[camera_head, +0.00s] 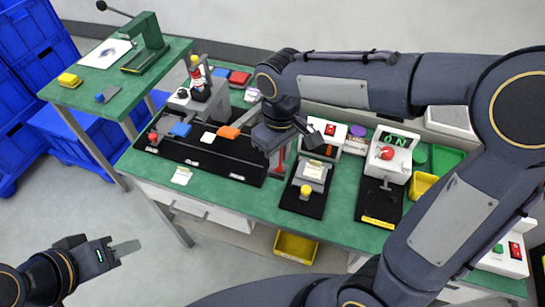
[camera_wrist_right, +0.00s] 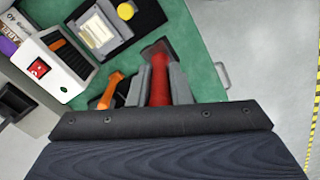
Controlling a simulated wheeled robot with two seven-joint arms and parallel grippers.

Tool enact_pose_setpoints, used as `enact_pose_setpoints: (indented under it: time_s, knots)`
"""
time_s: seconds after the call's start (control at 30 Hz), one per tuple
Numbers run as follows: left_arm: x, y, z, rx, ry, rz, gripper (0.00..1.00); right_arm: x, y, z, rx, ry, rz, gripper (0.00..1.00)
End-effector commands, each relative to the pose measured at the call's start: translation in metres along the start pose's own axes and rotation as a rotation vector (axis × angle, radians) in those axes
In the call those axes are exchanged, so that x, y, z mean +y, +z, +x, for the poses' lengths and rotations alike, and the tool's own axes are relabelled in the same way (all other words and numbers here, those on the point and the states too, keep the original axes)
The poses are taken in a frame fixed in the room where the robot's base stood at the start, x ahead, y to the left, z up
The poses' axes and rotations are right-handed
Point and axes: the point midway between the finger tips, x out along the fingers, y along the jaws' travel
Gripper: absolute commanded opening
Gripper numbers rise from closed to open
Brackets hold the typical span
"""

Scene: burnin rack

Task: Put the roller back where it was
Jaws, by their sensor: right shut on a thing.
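My right gripper (camera_head: 282,146) is shut on a red-handled tool, likely the roller (camera_wrist_right: 160,80), at the front part of the green bench. In the wrist view the red handle sits between the two grey fingers, with a dark end beyond them. In the head view a red part of it (camera_head: 278,162) shows below the gripper; the rest is hidden by the wrist. I cannot tell whether it touches the bench. My left gripper (camera_head: 124,248) is over the floor at the lower left, away from the bench; its fingers are seen edge-on.
An orange-handled thing (camera_wrist_right: 112,90) is just left of the fingers in the wrist view. A black tray (camera_head: 225,170) with coloured blocks lies left of my right gripper. A black fixture with a yellow knob (camera_head: 305,191) and a red-knobbed station (camera_head: 388,153) stand to the right.

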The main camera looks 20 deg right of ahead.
Motion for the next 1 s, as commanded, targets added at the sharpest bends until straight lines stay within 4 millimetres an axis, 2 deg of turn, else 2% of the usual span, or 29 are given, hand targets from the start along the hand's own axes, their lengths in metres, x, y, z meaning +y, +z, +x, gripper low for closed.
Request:
enact_pose_setpoints:
  time_s: [0.1, 0.2, 0.4, 0.53, 0.77, 1.0]
  knots:
    - [0.002, -0.003, -0.005, 0.0, 0.0, 0.0, 0.36, 0.017, -0.023, 0.015, -0.006, -0.001, 0.002, 0.0]
    - [0.003, -0.003, -0.006, 0.0, 0.0, 0.0, 0.36, 0.025, -0.035, 0.036, -0.007, 0.0, 0.001, 0.0]
    - [0.004, -0.004, -0.008, 0.0, 0.0, 0.0, 0.36, 0.037, -0.053, 0.059, -0.002, 0.0, 0.001, 0.0]
    - [0.004, -0.005, -0.009, 0.0, 0.0, 0.0, 0.36, 0.041, -0.058, 0.067, -0.001, 0.0, 0.001, 0.0]
    - [0.004, -0.005, -0.009, 0.0, 0.0, 0.0, 0.36, 0.042, -0.059, 0.097, -0.002, 0.0, 0.0, 0.0]
    - [0.004, -0.005, -0.009, 0.0, 0.0, 0.0, 0.36, 0.042, -0.059, 0.1, 0.001, 0.0, 0.0, 0.0]
